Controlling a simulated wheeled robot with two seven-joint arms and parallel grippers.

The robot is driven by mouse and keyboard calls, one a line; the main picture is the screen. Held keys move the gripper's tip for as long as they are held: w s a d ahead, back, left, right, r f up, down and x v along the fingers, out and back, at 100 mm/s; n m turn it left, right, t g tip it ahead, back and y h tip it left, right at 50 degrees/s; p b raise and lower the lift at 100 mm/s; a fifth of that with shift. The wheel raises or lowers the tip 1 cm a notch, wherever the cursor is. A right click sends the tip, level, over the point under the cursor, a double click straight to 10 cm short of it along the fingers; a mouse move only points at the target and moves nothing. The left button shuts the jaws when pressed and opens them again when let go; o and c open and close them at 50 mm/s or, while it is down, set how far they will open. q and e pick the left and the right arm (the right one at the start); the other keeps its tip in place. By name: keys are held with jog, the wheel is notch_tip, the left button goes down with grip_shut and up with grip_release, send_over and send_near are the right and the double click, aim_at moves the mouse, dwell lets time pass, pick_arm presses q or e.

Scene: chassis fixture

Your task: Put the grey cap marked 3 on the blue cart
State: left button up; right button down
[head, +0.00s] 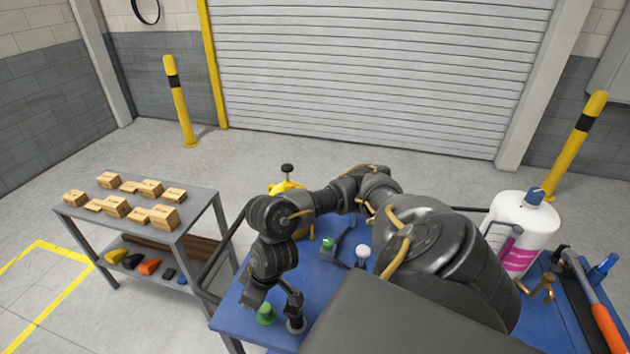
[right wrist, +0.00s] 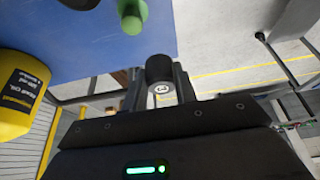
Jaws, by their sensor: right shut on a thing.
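My right gripper (head: 293,302) reaches down over the front left part of the blue cart (head: 245,328). In the right wrist view its two fingers (right wrist: 159,88) are shut on a dark grey cap (right wrist: 159,68). The cap's pale end face bears a small dark mark, too small to read surely. In the head view the grey cap (head: 296,325) shows below the fingers, close to the cart top; I cannot tell whether it touches. A green cap (head: 266,314) stands just left of it and also shows in the right wrist view (right wrist: 131,15). My left gripper is not in view.
A grey fixture (head: 345,243) with a green knob (head: 328,244) and a white ball (head: 362,250) stands farther back on the cart. A white bottle (head: 522,225) and an orange-handled tool (head: 605,322) are at right. A grey shelf (head: 190,212) with boxes stands left.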

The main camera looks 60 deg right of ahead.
jog(key=w+d+f+b, duration=0.6)
jog(key=w+d+f, duration=0.2)
jog(key=w, duration=0.1)
jog(key=shift+d+f+b, duration=0.25)
jog(key=shift+d+b, duration=0.05)
jog(key=shift+d, duration=0.1)
jog(key=shift+w+d+f, duration=0.35)
jog(key=shift+f, duration=0.2)
jog(key=shift+w+d+f, duration=0.15)
jog(key=shift+f, duration=1.55)
jog(key=shift+f, duration=0.15)
jog(key=c, duration=1.1)
grip_release()
